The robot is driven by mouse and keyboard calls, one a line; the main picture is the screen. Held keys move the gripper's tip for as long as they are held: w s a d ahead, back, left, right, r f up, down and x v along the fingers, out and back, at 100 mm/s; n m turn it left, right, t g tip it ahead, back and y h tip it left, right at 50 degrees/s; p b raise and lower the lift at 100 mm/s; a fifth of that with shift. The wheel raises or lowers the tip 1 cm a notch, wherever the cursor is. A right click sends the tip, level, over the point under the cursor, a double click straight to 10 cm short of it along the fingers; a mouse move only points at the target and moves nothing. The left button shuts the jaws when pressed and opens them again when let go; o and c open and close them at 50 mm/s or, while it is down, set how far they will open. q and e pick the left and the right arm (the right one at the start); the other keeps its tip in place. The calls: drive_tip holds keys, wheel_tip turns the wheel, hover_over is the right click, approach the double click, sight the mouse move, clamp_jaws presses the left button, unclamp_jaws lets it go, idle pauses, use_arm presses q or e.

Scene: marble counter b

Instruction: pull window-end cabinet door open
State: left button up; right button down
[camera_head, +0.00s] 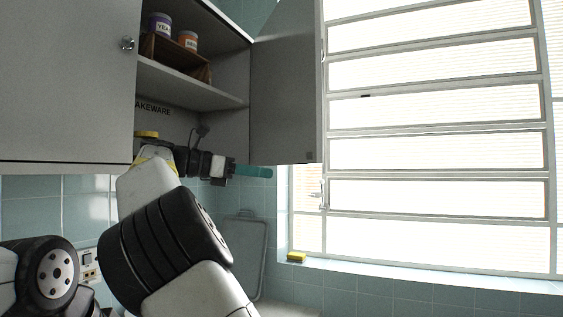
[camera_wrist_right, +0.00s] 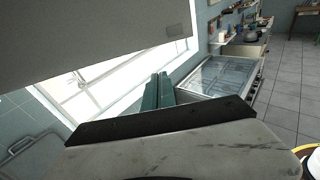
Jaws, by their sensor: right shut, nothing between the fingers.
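The window-end cabinet door (camera_head: 285,90) is a grey panel standing wide open beside the window, with the cabinet interior exposed. In the right wrist view the door (camera_wrist_right: 95,35) fills the upper left as a large grey slab. My right gripper (camera_head: 268,172) has teal fingers and is shut and empty. It points right, just under the door's lower edge; I cannot tell if it touches. Its fingers also show together in the right wrist view (camera_wrist_right: 159,88). My left gripper is out of view; only part of my left arm shows at the lower left.
The open cabinet holds labelled jars (camera_head: 160,25) on a small wooden stand (camera_head: 175,57). A closed neighbouring door (camera_head: 65,80) with a round knob is at the left. A yellow sponge (camera_head: 296,257) lies on the sill under the louvred window (camera_head: 435,110). A tray (camera_head: 240,255) leans against the tiles.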

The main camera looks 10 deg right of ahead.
drive_tip(key=s+a+r+h, duration=0.2)
drive_tip(key=a+r, duration=0.1)
drive_tip(key=a, duration=0.2)
approach(303, 161)
drive_tip(key=d, duration=0.4)
drive_tip(key=w+d, duration=0.1)
drive_tip(key=d, duration=0.1)
drive_tip(key=shift+d+r, duration=0.2)
drive_tip(key=shift+d, duration=0.15)
